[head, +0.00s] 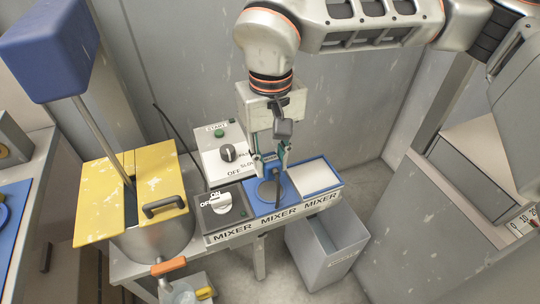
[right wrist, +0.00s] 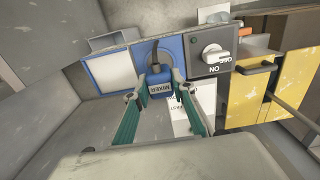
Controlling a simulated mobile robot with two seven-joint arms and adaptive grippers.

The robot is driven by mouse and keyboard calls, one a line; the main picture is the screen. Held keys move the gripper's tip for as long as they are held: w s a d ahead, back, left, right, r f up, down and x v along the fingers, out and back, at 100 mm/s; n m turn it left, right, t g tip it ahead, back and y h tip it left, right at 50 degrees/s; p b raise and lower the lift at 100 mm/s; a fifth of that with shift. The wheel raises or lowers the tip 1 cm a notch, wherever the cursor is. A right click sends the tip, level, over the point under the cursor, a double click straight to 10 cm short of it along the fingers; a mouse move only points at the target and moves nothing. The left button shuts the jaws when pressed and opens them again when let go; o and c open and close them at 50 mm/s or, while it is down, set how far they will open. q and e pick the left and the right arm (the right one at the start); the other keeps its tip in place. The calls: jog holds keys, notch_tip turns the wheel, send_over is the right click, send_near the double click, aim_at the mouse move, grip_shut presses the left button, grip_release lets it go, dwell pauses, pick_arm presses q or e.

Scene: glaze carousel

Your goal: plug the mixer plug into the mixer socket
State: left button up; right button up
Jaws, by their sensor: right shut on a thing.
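The mixer plug (right wrist: 161,88) is a blue block with a white MIXER label. My right gripper (right wrist: 155,86) is shut on it, with one finger on each side. In the head view my right gripper (head: 271,163) points down over the blue panel, and its fingers mostly hide the plug. I cannot tell whether the plug touches the socket. My left gripper is not in view.
Left of the socket is a dark panel with a white ON/OFF knob (head: 222,203); right is a white panel (head: 314,176). A START control box (head: 226,152) stands behind. A yellow-lidded pot (head: 155,235) is at left. A grey bin (head: 327,244) stands below right.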

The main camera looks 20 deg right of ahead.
aim_at(271, 176)
notch_tip(271, 176, down, 3)
jog(key=shift+r+b, duration=0.15)
jog(key=shift+b, duration=0.45)
jog(key=shift+f+b, duration=0.55)
jog(key=shift+f, duration=0.6)
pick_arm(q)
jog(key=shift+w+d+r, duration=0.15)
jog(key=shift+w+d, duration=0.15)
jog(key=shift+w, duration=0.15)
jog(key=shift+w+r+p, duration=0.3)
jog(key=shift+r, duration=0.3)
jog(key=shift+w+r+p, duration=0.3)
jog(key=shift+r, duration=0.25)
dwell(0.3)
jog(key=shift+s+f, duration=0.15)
pick_arm(e)
jog(key=shift+f, duration=0.15)
jog(key=shift+f, duration=0.45)
dwell(0.3)
jog(key=o, duration=1.1)
